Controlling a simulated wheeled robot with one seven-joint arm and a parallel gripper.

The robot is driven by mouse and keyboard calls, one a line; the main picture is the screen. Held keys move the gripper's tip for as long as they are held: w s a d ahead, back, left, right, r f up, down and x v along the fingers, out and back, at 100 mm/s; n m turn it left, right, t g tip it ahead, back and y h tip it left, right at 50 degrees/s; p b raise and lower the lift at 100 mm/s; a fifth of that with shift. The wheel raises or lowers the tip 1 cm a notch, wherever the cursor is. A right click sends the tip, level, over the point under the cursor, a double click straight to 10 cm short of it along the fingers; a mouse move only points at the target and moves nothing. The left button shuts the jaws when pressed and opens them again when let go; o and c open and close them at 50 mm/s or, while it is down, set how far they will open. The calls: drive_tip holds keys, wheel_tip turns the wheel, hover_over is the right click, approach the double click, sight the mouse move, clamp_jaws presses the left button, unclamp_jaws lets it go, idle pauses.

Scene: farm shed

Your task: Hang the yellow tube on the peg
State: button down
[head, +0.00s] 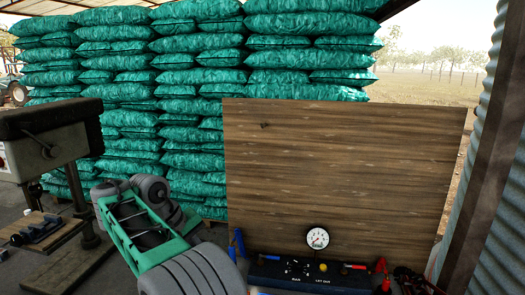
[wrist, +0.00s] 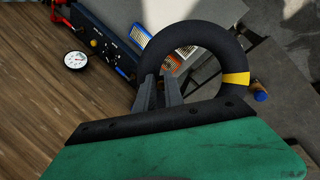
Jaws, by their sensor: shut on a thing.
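In the wrist view my gripper (wrist: 160,84) is shut on a thick black ring-shaped tube (wrist: 196,29) with one yellow band (wrist: 236,79). The fingers grip the near left side of the ring, and its open middle shows beyond them. A small dark peg (head: 265,125) sticks out of the upper left of the upright wooden board (head: 345,180) in the head view. The ring and the fingertips cannot be made out in the head view, where my arm fills the lower left. The peg is not seen in the wrist view.
A black gauge box (head: 300,274) with a round dial (head: 317,238) stands along the board's foot. A drill-press-like machine (head: 45,125) is at the left. Stacked green sacks (head: 195,90) stand behind the board. The board's face around the peg is clear.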

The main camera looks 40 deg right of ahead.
drive_tip(key=s+d+r+m+t+h, duration=0.1)
drive_tip(key=d+r+t+h, duration=0.15)
drive_tip(key=d+r, duration=0.6)
drive_tip(key=d+r+m+t+h, duration=0.1)
drive_tip(key=d+r+h, duration=0.4)
drive_tip(key=r, duration=0.6)
drive_tip(key=s+d+r+m+t+h, duration=0.1)
drive_tip(key=d+r+t+h, duration=0.1)
drive_tip(key=d+r, duration=0.7)
drive_tip(key=w+d+f+p, duration=0.2)
drive_tip(key=w+d+p, duration=0.3)
drive_tip(key=w+d, duration=0.3)
drive_tip(key=shift+w+d+p, duration=0.15)
drive_tip(key=shift+d+p, duration=0.2)
drive_tip(key=shift+d, duration=0.1)
drive_tip(key=c, duration=1.4)
unclamp_jaws()
drive_tip(key=shift+o, duration=0.2)
